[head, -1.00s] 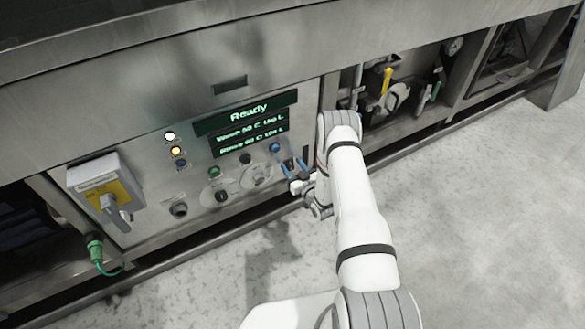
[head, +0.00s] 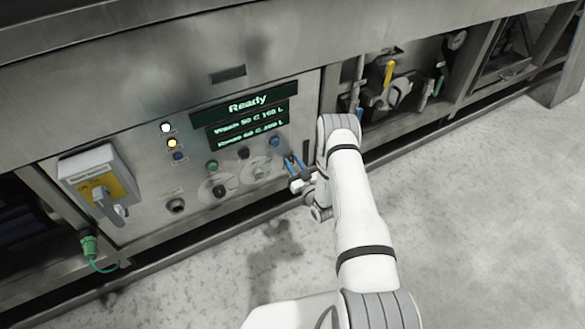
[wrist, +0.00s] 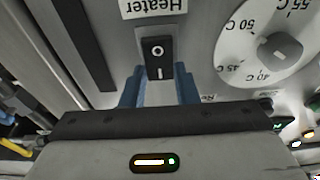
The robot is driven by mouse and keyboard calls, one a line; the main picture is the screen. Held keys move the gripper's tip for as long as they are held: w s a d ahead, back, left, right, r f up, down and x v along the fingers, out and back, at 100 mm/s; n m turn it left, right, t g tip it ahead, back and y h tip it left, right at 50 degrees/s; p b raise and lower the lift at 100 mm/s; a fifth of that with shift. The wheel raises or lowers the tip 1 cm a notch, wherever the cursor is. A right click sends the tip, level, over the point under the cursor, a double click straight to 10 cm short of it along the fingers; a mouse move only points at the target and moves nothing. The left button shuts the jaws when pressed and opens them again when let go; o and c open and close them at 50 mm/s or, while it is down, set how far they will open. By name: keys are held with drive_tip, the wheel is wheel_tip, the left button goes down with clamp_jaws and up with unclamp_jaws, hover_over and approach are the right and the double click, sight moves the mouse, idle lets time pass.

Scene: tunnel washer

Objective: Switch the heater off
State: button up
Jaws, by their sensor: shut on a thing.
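The heater switch (wrist: 158,60) is a small black rocker marked O and I, beside an upside-down "Heater" label (wrist: 155,6) in the wrist view. The O end lies nearer the label, the I end nearer my gripper. My gripper (wrist: 160,88) has its two blue fingers at either side of the rocker's I end and is shut on it. In the head view my gripper (head: 296,163) is at the lower right of the control panel (head: 140,212), where its fingers hide the switch.
A temperature dial (wrist: 280,50) sits right of the switch in the wrist view. The panel's display (head: 245,108) reads "Ready". A grey-yellow isolator (head: 100,187) is at the left. Pipes and a yellow-handled valve (head: 389,72) fill the opening at right. The floor in front is clear.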

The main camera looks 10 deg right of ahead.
drive_tip(key=f+t+b, duration=0.1)
drive_tip(key=t+b, duration=0.1)
drive_tip(key=b, duration=0.1)
drive_tip(key=shift+f+y, duration=0.1)
drive_tip(key=shift+y, duration=0.2)
drive_tip(key=shift+s+r+t+b, duration=0.1)
drive_tip(key=shift+r+t+b, duration=0.1)
drive_tip(key=shift+t+b, duration=0.2)
drive_tip(key=o, duration=1)
drive_tip(key=shift+s+d+r+p, duration=0.1)
drive_tip(key=shift+r+p, duration=0.05)
drive_tip(key=shift+p, duration=1.1)
drive_tip(key=shift+s+p, duration=0.1)
drive_tip(key=shift+p, duration=0.55)
